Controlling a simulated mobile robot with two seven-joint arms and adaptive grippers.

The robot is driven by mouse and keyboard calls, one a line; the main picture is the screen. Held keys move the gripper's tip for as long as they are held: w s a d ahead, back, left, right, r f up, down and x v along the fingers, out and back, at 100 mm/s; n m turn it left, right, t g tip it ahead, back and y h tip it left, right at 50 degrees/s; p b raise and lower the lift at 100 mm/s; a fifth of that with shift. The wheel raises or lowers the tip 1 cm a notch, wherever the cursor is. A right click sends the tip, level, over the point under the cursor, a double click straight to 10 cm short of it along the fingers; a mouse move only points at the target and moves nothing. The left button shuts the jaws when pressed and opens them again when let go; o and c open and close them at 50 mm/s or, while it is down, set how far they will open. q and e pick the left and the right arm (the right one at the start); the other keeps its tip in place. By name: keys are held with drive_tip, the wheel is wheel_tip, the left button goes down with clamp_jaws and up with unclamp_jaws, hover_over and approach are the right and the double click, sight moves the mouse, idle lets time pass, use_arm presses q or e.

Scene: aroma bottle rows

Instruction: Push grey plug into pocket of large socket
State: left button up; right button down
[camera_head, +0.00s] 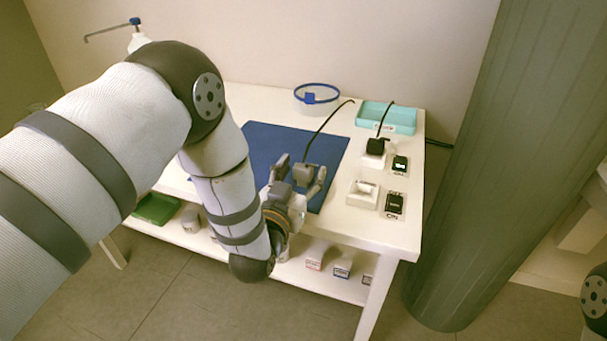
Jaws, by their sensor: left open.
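The grey plug (304,173) is at the mat's front right part, with a black cable running up and back from it. My left gripper (302,178) is open, with one finger on each side of the plug. Whether the fingers touch it, I cannot tell. A white socket block (362,195), seemingly the large socket, stands on the table to the right of the gripper. Its top shows a pale recess, too small to make out well. My right gripper is out of view.
A black plug (376,146) sits on another white block behind. Black switches (394,203) lie at the table's right edge. A teal tray (386,117) and a blue ring (317,95) are at the back. The blue mat (262,142) is largely clear.

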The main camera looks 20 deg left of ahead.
use_arm(q)
drive_tip(key=c, duration=1.2)
drive_tip(key=shift+r, duration=0.15)
drive_tip(key=shift+c, duration=0.2)
